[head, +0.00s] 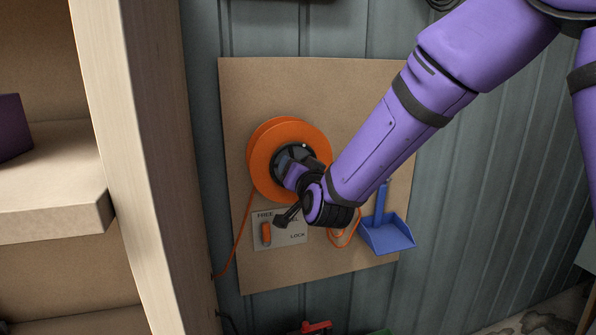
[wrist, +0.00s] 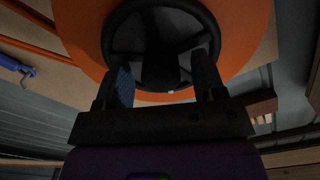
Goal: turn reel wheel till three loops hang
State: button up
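The orange reel (head: 263,160) is on a brown board, with its dark wheel (head: 311,160) in the middle. The wheel (wrist: 113,38) also shows in the wrist view, with spokes and a hub. My gripper (head: 294,168) is at the wheel, partly hidden by my wrist in the head view. In the wrist view my gripper (wrist: 163,66) has its fingers apart, one on each side of the hub's lower part; I cannot tell whether they touch it. Orange cord loops (head: 345,236) hang below my wrist, partly hidden, so their number is unclear. An orange lever (head: 266,234) stands upright under "FREE".
A blue dustpan (head: 388,234) hangs right of the loops. An orange cord (head: 237,238) runs from the reel down to the left. A wooden shelf unit (head: 138,160) stands close on the left. Red and green things (head: 317,327) show at the bottom edge.

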jog(key=v, duration=1)
jog(key=shift+s, duration=0.4)
jog(key=shift+d, duration=0.1)
jog(key=s+d+r+n+g+h, duration=0.1)
jog(key=s+d+r+g, duration=0.2)
jog(key=d, duration=0.4)
jog(key=s+d+r+n+g+h, duration=0.1)
jog(key=s+d+r+n+g, duration=0.1)
jog(key=s+d+g, duration=0.45)
jog(key=s+d+g+h, duration=0.2)
jog(key=s+d+h, duration=0.1)
jog(key=s+d, duration=0.9)
jog(key=s, duration=0.3)
jog(key=shift+d+f+g, duration=0.15)
jog(key=shift+d+g, duration=0.2)
jog(key=shift+d, duration=0.05)
